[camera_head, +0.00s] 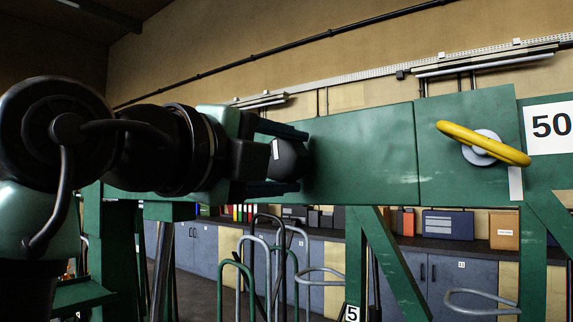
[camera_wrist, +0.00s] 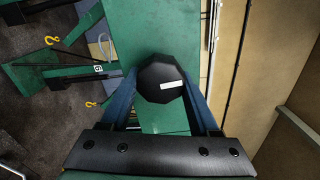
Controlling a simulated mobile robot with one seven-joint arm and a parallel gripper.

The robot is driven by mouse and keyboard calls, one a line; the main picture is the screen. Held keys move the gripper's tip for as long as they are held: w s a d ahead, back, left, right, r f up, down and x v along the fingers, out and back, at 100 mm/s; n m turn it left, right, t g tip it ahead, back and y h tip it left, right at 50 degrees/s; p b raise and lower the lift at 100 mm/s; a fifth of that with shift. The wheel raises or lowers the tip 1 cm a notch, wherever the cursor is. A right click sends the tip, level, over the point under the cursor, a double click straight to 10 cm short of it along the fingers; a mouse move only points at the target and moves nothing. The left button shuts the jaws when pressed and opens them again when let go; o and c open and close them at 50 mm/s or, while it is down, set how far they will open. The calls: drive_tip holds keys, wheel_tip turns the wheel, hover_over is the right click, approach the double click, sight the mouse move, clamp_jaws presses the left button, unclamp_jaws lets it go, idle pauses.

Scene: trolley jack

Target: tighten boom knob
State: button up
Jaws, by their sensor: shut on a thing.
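The boom knob (camera_head: 288,160) is a dark, faceted round knob with a white mark on it, at the left end of the green boom (camera_head: 365,150). It also shows in the wrist view (camera_wrist: 158,92), where the white mark lies nearly level. My gripper (camera_head: 290,160) comes in from the left with its blue fingers above and below the knob. In the wrist view the fingers (camera_wrist: 160,95) stand on both sides of the knob, shut on it. The far side of the knob is hidden.
A yellow ring handle (camera_head: 483,143) is on the boom at the right, beside a white "50" label (camera_head: 552,127). Green support legs (camera_head: 390,260) stand below the boom. Bent metal tubes (camera_head: 285,255) stand in front of blue cabinets (camera_head: 455,280). Yellow hooks (camera_wrist: 52,41) show in the wrist view.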

drive_tip(key=shift+m, duration=1.2)
drive_tip(key=shift+f, duration=0.1)
drive_tip(key=o, duration=1.4)
drive_tip(key=shift+s+d, duration=0.1)
